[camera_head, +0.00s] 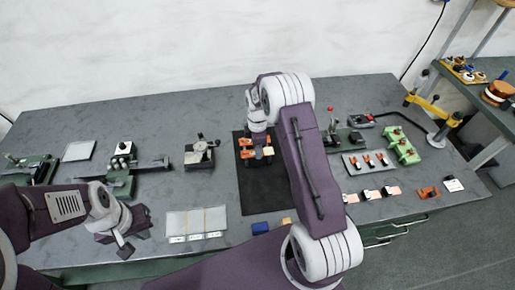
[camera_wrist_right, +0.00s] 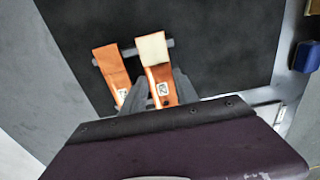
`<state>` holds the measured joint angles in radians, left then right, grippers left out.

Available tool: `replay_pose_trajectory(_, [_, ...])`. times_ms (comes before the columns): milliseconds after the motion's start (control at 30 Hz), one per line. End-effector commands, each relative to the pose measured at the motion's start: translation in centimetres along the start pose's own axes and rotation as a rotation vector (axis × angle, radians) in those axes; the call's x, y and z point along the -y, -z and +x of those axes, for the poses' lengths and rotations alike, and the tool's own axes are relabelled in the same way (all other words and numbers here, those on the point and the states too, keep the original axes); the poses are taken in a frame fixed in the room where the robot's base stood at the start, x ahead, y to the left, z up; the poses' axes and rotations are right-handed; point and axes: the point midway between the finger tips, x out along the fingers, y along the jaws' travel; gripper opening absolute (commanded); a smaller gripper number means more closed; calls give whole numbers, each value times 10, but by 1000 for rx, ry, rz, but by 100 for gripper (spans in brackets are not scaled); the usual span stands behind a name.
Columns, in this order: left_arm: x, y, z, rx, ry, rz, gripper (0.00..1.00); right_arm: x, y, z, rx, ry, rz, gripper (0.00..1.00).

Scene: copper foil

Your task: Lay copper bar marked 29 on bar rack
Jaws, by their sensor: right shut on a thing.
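Two copper bars lie side by side across a dark bar rack over the black mat. The right copper bar (camera_wrist_right: 157,72) has a pale far end and a small white label too small to read surely. The left copper bar (camera_wrist_right: 109,62) carries a similar label. The bar rack (camera_wrist_right: 129,52) shows as a grey crossbar under them. My right gripper (camera_wrist_right: 160,92) is shut on the right copper bar, one finger on each side; it also shows over the mat in the head view (camera_head: 257,148). My left gripper (camera_head: 122,247) is empty above the table's front left; its jaw opening is unclear.
The black mat (camera_head: 262,196) has bare room in front of the rack. A blue block (camera_head: 260,228) stands near the front edge. White panels (camera_head: 196,222) lie left of the mat. Green fixtures (camera_head: 402,146) and small copper pieces (camera_head: 428,192) are at the right.

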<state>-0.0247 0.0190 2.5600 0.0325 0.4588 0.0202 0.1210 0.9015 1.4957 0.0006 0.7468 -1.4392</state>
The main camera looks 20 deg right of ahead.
Motion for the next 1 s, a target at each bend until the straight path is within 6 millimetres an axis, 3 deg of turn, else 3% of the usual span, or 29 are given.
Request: replay_pose_trajectory(1000, [0, 0, 0, 0, 0, 0, 0, 1, 0, 4, 0, 0, 0, 0])
